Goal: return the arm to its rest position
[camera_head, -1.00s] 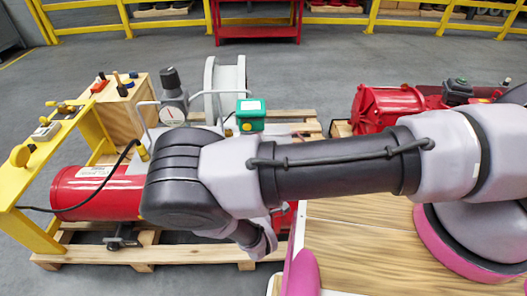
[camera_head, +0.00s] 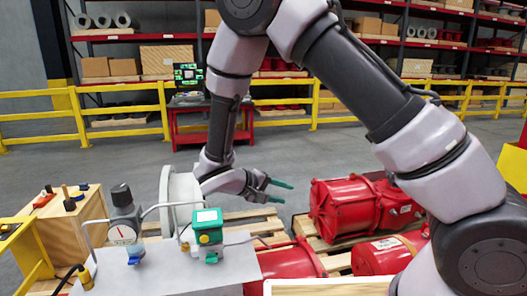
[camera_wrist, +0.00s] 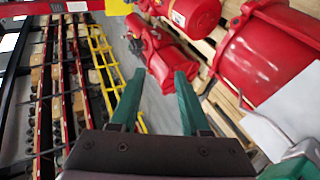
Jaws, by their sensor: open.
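My gripper (camera_head: 272,190) is open and empty in the head view, with its green fingers pointing right. It is in the air just right of the white flanged ring and above the pallet area. In the wrist view my gripper (camera_wrist: 156,95) shows two green fingers spread apart, with nothing between them. My arm is raised and bent, its elbow at the top of the head view and its forearm hanging down to the gripper.
A valve assembly with a gauge regulator (camera_head: 124,222) and green-yellow box (camera_head: 208,238) stands close in front. Red actuators (camera_head: 350,205) lie on pallets at the right. A yellow railing (camera_head: 80,112) and a red cart (camera_head: 212,125) are behind. Grey floor between is clear.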

